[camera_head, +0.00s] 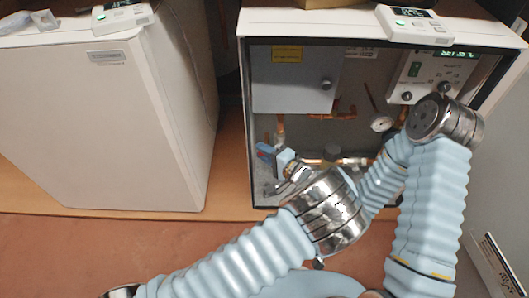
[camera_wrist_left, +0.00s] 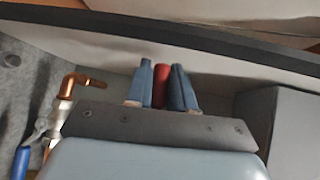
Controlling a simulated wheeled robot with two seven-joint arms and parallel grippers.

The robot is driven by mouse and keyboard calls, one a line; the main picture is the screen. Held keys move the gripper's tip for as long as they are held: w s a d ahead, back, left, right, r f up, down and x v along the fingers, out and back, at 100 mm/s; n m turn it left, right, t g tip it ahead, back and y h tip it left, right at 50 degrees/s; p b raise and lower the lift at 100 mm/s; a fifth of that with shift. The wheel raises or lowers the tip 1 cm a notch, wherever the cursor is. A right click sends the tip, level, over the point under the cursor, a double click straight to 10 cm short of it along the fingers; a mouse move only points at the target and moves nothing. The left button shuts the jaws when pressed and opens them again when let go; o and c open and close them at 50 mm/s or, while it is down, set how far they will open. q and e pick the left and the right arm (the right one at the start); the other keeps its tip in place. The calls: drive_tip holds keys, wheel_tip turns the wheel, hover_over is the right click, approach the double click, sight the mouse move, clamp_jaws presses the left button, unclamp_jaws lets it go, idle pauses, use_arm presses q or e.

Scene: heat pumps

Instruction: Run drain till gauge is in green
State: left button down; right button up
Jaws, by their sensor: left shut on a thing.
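The round white gauge (camera_head: 381,123) sits inside the open heat pump cabinet, at the right of the copper pipes. It is too small for me to read its needle or see a green zone. My left gripper (camera_head: 274,154) is low at the cabinet's left inside. In the left wrist view its blue fingers (camera_wrist_left: 161,88) are shut on a red handle (camera_wrist_left: 161,72), of which only a narrow part shows between them. I cannot tell whether this is the drain's handle. My right arm bends down into the cabinet; its gripper is hidden behind my left arm.
A grey box (camera_head: 292,78) with a yellow label and a control panel (camera_head: 432,76) with a lit display are inside the cabinet. A copper pipe (camera_wrist_left: 68,84) and a blue handle (camera_wrist_left: 20,161) are left of the gripper. A closed white unit (camera_head: 110,125) stands left.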

use_arm(q)
drive_tip(key=shift+d+f+n+h+b, duration=0.1)
drive_tip(key=shift+f+n+h+b, duration=0.3)
drive_tip(key=shift+f+b, duration=0.15)
drive_tip(key=shift+s+d+f+n+g+h+b, duration=0.15)
drive_tip(key=shift+f+n+g+h+b, duration=0.2)
drive_tip(key=shift+h+b, duration=0.55)
drive_tip(key=shift+w+d+f+n+g+h+b, duration=0.15)
drive_tip(key=shift+n+h+b, duration=0.25)
drive_tip(key=shift+b, duration=0.9)
drive_tip(key=shift+s+d+f+n+g+h+b, duration=0.15)
drive_tip(key=shift+f+n+g+h+b, duration=0.3)
drive_tip(key=shift+b, duration=0.65)
drive_tip(key=shift+r, duration=0.2)
drive_tip(key=c, duration=1.1)
unclamp_jaws()
drive_tip(key=shift+r, duration=0.1)
drive_tip(key=p+v, duration=0.2)
drive_tip(key=v, duration=1.1)
drive_tip(key=shift+s+r, duration=0.1)
drive_tip(key=shift+s, duration=0.3)
